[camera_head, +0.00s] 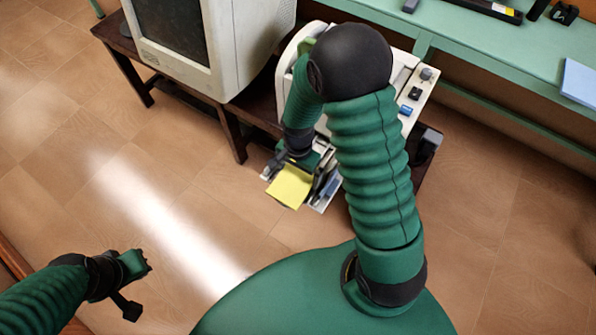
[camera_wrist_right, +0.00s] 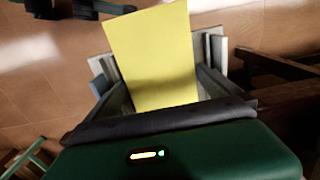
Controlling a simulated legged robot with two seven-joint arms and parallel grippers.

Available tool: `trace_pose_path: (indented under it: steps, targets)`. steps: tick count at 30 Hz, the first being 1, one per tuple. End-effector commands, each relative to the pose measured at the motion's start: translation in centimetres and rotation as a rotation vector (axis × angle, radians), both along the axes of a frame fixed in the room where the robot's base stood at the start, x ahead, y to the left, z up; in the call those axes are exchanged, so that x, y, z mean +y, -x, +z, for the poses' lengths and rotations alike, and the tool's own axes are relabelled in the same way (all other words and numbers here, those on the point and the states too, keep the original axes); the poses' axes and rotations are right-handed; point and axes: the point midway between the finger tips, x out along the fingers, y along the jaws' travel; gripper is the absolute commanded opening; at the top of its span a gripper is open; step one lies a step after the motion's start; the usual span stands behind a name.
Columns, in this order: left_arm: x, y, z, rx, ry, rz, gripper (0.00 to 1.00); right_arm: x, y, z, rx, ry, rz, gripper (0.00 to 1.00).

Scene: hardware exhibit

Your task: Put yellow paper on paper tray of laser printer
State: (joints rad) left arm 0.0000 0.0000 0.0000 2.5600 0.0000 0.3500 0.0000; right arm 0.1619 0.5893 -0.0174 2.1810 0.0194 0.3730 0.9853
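The yellow paper (camera_head: 290,187) is a flat sheet or thin pad in front of the printer. My right gripper (camera_head: 302,170) has its fingers at the paper's two side edges. In the right wrist view the paper (camera_wrist_right: 155,50) extends out between the dark fingers, which appear to touch its sides. The paper lies over the pale paper tray (camera_head: 320,203), slightly turned against it. I cannot tell whether it touches the tray. The white laser printer (camera_head: 416,88) is partly hidden by my right arm. My left gripper (camera_head: 133,284) is over the floor at lower left, apart from everything; its opening is unclear.
An old white monitor (camera_head: 250,45) stands on the dark wooden table (camera_head: 230,125) left of the printer. A green bench (camera_head: 480,45) runs along the upper right, with a blue pad (camera_head: 580,82) at its edge. The tiled floor (camera_head: 185,200) around the table is clear.

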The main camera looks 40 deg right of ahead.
Motion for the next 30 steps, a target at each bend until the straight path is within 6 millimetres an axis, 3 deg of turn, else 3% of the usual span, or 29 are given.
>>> trace_pose_path:
  steps: [8, 11, 24, 30]
  targets:
    - [0.0, 0.0, 0.3, 0.000, 0.000, 0.000, 0.00, 0.0, 0.0, 0.7, 0.000, 0.001, 0.000, 1.00]
    - [0.0, 0.0, 1.1, 0.000, 0.000, 0.000, 0.00, 0.0, -0.1, 2.5, -0.003, 0.001, 0.001, 1.00]
    - [0.0, 0.0, 5.1, 0.000, 0.000, 0.000, 0.00, 0.0, -0.2, 14.6, -0.002, 0.000, 0.000, 1.00]
    - [0.0, 0.0, 5.6, 0.000, 0.000, 0.000, 0.00, 0.0, -0.2, 16.7, 0.001, -0.001, 0.001, 1.00]
